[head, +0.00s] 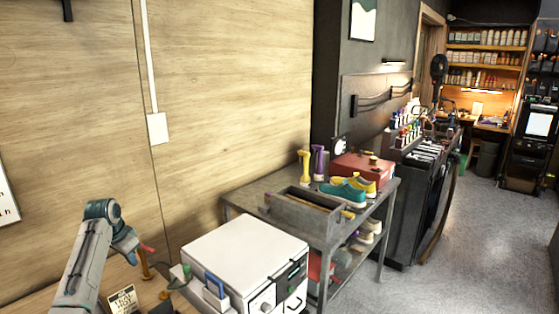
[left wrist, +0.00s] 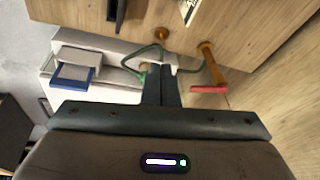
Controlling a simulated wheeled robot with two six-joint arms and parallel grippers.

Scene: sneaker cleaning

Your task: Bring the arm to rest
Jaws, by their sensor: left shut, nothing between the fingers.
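My left arm comes in at the lower left of the head view, bent at the elbow, with its gripper end (head: 127,247) over the wooden bench. In the left wrist view my left gripper (left wrist: 162,78) has its two dark fingers together with nothing between them. A brown peg with a red bar (left wrist: 208,88) stands just right of the fingers in that view; it also shows in the head view (head: 147,265). A green cord (left wrist: 153,50) passes by the fingertips; whether they touch it I cannot tell. My right gripper is not in view.
A white-topped machine (head: 245,250) stands right of the arm, with a blue-framed part (head: 215,286) at its side. A small sign (head: 123,298) sits on the bench. Beyond is a grey cart (head: 330,228) with teal and yellow sneakers (head: 343,191). The wood wall is behind; grey floor is clear at right.

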